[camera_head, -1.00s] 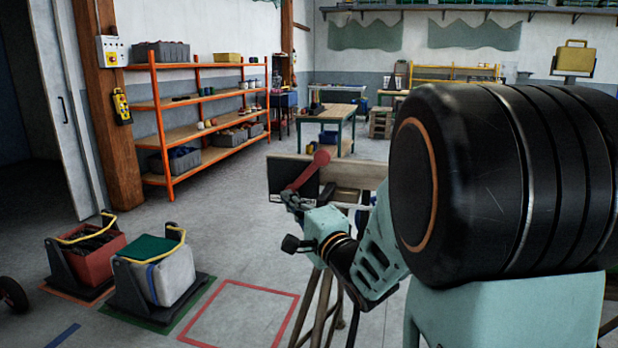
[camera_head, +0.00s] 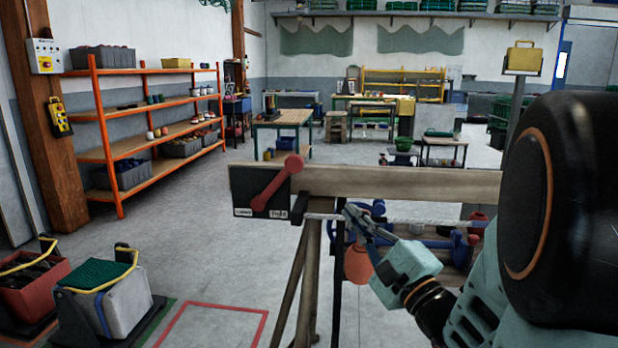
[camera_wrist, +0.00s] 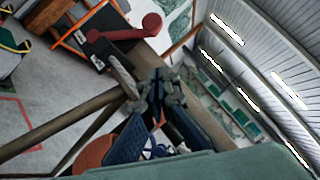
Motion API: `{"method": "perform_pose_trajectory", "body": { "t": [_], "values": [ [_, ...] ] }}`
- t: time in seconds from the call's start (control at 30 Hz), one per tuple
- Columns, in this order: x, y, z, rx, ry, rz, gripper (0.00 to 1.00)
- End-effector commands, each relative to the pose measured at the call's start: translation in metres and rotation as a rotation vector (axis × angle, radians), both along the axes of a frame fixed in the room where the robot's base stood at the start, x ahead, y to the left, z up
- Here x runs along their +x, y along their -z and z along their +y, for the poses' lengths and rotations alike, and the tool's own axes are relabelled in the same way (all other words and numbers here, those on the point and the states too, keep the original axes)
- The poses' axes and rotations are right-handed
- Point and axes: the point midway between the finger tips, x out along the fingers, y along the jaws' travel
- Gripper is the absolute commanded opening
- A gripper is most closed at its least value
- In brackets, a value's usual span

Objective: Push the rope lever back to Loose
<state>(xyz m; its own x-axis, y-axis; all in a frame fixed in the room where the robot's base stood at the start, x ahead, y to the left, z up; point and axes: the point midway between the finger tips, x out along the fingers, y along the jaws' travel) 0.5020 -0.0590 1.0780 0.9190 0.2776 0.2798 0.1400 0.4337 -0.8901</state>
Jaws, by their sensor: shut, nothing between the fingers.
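The red rope lever (camera_head: 277,183) is mounted on a black plate (camera_head: 245,185) at the left end of a wooden beam. Its round knob points up and to the right. Two small white labels sit along the plate's lower edge; the left one seems to read Loose. The lever also shows at the top of the wrist view (camera_wrist: 122,34). My gripper (camera_head: 350,212) is shut and empty, to the right of the lever and lower than its knob, apart from it. In the wrist view my fingertips (camera_wrist: 160,82) are below and right of the lever.
The wooden beam (camera_head: 400,182) runs right on trestle legs. A pale rope (camera_head: 425,222) stretches below it, behind my gripper. An orange-brown float (camera_head: 357,263) hangs beneath. Crates (camera_head: 110,290) stand on the floor at lower left. Floor left of the beam is open.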

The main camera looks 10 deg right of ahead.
Motion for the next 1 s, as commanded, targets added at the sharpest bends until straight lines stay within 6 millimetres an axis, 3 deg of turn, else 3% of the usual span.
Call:
{"method": "perform_pose_trajectory", "body": {
  "t": [0.37, 0.8, 1.0],
  "values": [
    [0.012, -0.004, 0.004, -0.003, -0.002, -0.001, 0.00],
    [0.094, -0.029, 0.030, -0.003, -0.002, -0.001, 0.00],
    [0.104, -0.042, 0.053, -0.002, -0.001, -0.001, 0.00]
  ]
}}
